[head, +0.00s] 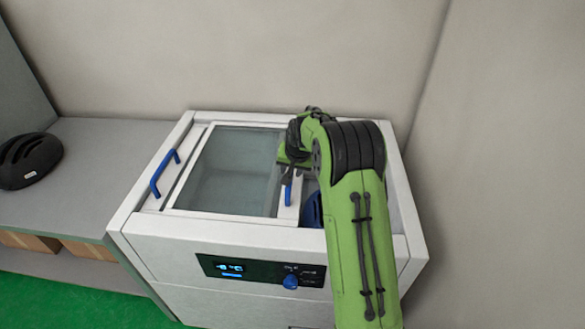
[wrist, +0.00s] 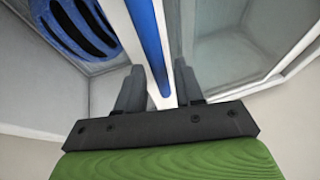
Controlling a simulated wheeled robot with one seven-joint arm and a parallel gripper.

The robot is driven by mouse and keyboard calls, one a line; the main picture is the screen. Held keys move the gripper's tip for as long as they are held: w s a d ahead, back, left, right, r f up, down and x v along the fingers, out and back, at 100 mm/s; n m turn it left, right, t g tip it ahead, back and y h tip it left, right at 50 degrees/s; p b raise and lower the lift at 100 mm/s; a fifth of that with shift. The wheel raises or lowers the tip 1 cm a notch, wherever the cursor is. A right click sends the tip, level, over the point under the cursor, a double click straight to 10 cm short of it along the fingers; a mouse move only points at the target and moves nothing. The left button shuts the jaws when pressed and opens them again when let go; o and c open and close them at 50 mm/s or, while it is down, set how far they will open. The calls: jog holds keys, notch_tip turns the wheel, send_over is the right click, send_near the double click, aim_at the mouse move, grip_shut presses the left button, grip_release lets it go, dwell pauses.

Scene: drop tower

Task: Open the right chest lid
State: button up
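The white chest (head: 260,236) has a framed glass lid (head: 232,165) over its left and middle part. A blue handle (head: 289,190) stands on the white frame at that lid's right edge. To the right of it the chest is uncovered, though my arm hides much of this part. My gripper (wrist: 160,75) is at the right-edge handle, which also shows in the wrist view (wrist: 150,40). Its two fingers are apart, one on each side of the blue bar, with visible gaps. In the head view my arm partly hides the gripper.
A blue slotted helmet lies inside the uncovered right part, seen in the wrist view (wrist: 78,25). Another blue handle (head: 158,180) is at the chest's left. A black helmet (head: 30,160) rests on a grey bench (head: 85,190). Walls stand behind and right.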

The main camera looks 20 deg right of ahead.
jog(key=shift+o, duration=0.3)
jog(key=shift+d, duration=0.1)
jog(key=shift+r, duration=0.15)
jog(key=p+v, duration=0.2)
jog(key=v, duration=1.3)
jog(key=shift+s+r+p, duration=0.2)
jog(key=shift+p, duration=0.1)
